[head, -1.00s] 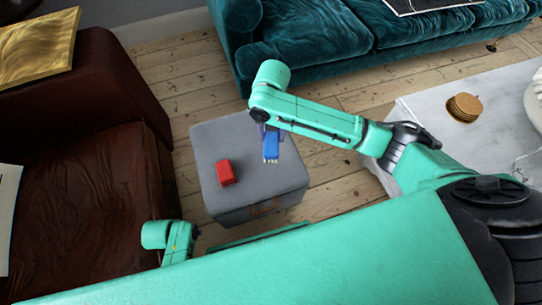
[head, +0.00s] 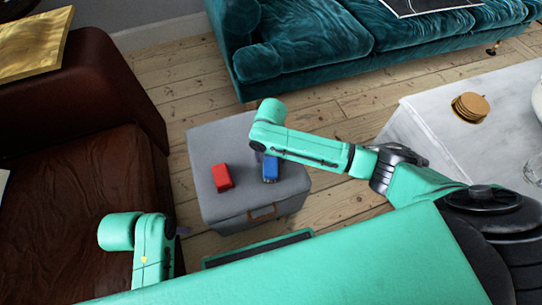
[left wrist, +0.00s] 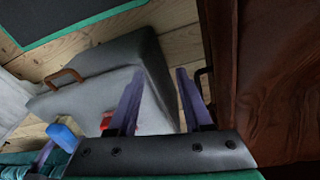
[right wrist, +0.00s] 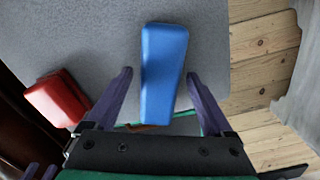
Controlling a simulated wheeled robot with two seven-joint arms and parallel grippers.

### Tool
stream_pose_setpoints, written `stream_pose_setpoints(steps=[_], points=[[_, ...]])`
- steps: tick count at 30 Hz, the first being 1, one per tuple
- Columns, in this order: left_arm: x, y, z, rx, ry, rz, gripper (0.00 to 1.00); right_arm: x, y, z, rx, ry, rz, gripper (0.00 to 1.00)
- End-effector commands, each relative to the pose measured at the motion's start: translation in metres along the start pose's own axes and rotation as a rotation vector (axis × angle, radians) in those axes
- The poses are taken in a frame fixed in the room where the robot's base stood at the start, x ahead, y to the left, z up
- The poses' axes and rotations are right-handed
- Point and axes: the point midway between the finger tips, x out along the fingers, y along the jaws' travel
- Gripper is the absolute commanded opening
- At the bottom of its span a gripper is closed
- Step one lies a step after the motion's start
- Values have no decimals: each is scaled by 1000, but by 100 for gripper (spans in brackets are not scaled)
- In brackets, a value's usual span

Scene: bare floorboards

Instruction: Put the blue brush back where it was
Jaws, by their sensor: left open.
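The blue brush (head: 270,168) is at the right part of the grey ottoman's top (head: 240,150), its bristle end toward the front. I cannot tell for sure whether it touches the top. My right gripper (head: 262,153) is just above it, mostly hidden by its arm in the head view. In the right wrist view its fingers stand apart on either side of the blue brush (right wrist: 164,70), with a gap visible at the left finger. A red brush (head: 222,177) lies to the left on the ottoman. My left gripper (left wrist: 160,75) is open and empty beside the ottoman.
A brown leather armchair (head: 85,190) stands close on the left. A teal sofa (head: 320,45) is behind. A marble table (head: 430,125) with coasters (head: 470,107) is on the right. Bare floorboards (head: 340,205) lie between them.

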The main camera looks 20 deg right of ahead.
Motion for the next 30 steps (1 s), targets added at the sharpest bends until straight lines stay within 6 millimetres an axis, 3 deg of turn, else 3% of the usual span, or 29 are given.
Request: stream_pose_setpoints(steps=[11, 17, 24, 30], points=[[-1, 0, -1, 0, 3, -1, 50, -7, 0, 0, 0, -1, 1, 87], [33, -5, 3, -10, -18, -13, 50, -44, 1, 1, 0, -2, 3, 87], [81, -15, 19, -22, -30, -33, 50, -105, 0, 1, 0, -1, 2, 87], [99, -19, 28, -27, -33, -41, 50, -124, 0, 0, 1, 1, 1, 87]])
